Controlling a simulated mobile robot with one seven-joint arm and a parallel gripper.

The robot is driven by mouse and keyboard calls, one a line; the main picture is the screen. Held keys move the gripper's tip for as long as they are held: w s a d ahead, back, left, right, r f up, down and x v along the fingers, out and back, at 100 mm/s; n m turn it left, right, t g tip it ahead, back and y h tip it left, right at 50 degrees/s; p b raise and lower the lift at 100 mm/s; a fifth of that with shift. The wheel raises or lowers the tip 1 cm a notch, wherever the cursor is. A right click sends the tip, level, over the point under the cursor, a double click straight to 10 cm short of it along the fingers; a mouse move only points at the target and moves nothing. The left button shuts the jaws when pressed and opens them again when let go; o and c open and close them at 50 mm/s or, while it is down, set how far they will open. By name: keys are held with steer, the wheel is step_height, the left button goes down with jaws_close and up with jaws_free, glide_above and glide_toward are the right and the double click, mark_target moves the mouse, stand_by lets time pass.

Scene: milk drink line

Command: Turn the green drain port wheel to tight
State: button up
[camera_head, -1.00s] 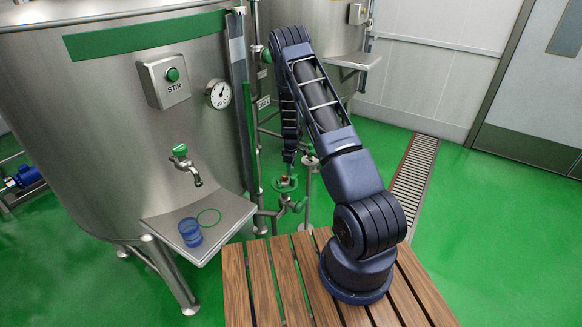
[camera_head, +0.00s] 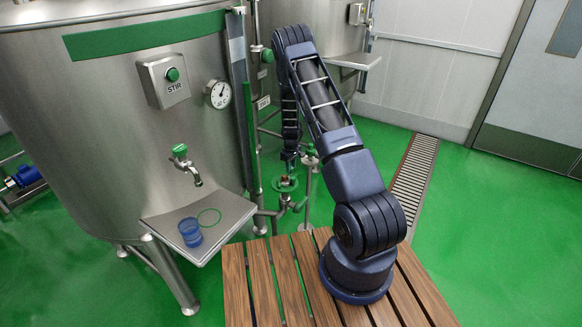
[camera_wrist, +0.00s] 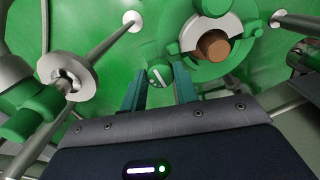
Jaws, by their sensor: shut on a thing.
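The green drain port wheel (camera_head: 284,187) sits low beside the tank, over pipework, in the head view. In the wrist view the wheel (camera_wrist: 246,22) is at the top right, with lobes on its rim, a pale inner ring and a brown round centre. My gripper (camera_wrist: 158,80) reaches down to the wheel's near edge. Its two teal fingers are shut on a green knob with a white mark (camera_wrist: 160,74), beside the wheel's rim. The knob's join to the wheel is partly hidden. The tight mark cannot be made out.
A steel tank (camera_head: 100,130) stands at the left, with a tap (camera_head: 184,163) above a shelf (camera_head: 160,222) holding a blue cup (camera_head: 190,232). Pipes and another green fitting (camera_wrist: 35,115) are close to my gripper. Slatted wood (camera_head: 262,290) lies under my arm's base.

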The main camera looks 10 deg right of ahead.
steer(key=m, duration=0.4)
steer(key=shift+m, duration=0.3)
steer(key=m, duration=0.5)
steer(key=shift+a, duration=0.1)
steer(key=m, duration=0.9)
steer(key=shift+m, duration=0.3)
steer(key=o, duration=1)
step_height(320, 180, up, 11)
steer(key=shift+f, duration=0.1)
